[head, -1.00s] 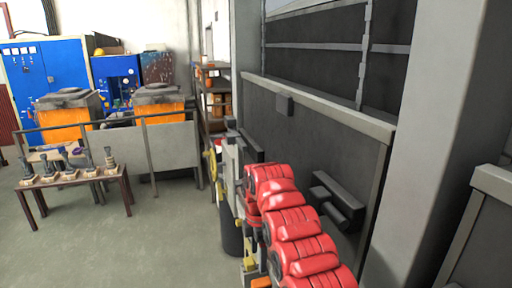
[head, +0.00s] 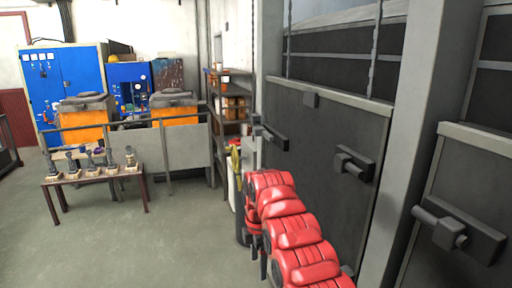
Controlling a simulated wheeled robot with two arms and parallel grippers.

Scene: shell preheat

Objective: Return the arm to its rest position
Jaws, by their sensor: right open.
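My right arm, in a red segmented sleeve, rises from the bottom edge right of centre and then bends downward. My right gripper (head: 255,252) hangs below the bend, small, dark and partly hidden by the sleeve. It is open, and I see nothing held in it. My left gripper is out of view.
Dark grey panels with handles (head: 352,165) stand close along the right, beside a grey pillar (head: 409,130). A low table (head: 97,177) with several small tools stands at left. Behind are a railing, orange furnaces (head: 174,112) and a blue cabinet (head: 66,85). The floor (head: 165,245) at front left is clear.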

